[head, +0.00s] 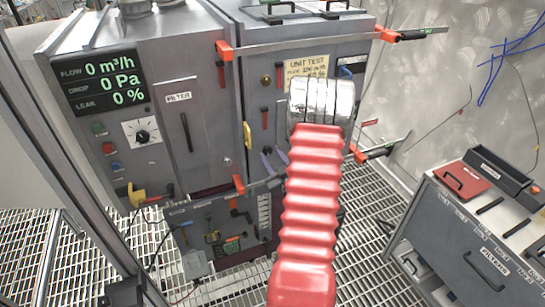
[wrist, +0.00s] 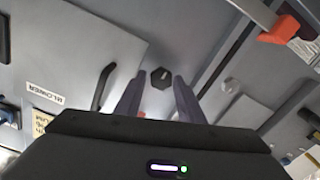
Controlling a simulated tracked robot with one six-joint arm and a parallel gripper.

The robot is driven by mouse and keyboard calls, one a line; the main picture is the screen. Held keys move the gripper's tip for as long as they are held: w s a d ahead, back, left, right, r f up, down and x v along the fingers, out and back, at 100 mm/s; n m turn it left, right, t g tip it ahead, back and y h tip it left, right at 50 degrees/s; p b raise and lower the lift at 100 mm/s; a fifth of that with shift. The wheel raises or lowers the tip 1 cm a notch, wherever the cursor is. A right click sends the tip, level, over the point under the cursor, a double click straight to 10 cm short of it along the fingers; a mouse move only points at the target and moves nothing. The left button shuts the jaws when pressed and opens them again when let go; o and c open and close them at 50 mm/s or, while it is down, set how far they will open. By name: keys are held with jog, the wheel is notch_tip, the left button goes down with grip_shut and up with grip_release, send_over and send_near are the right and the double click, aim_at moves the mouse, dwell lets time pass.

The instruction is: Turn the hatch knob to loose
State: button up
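A small dark hexagonal knob (wrist: 162,78) sits on a grey panel in the wrist view. My gripper (wrist: 159,92) is open, with one dark finger to the left of the knob and one to the right. A gap shows on both sides, so neither finger touches it. I cannot tell how far the fingertips are from the panel. In the head view, my red ribbed arm hides most of the gripper and the panel behind it. No mark showing the knob's setting can be read.
In the wrist view, a black handle (wrist: 103,86) and a BLOWER label (wrist: 45,93) are left of the knob, and an orange-ended bar (wrist: 278,31) is upper right. In the head view, a FILTER hatch (head: 180,135) is left, and a grey filter cabinet (head: 475,235) is right.

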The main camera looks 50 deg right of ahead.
jog(key=shift+o, duration=1.4)
jog(key=shift+s+a, duration=0.1)
jog(key=v, duration=1.3)
jog(key=shift+s+a, duration=0.15)
jog(key=shift+s, duration=0.05)
jog(key=shift+f, duration=0.1)
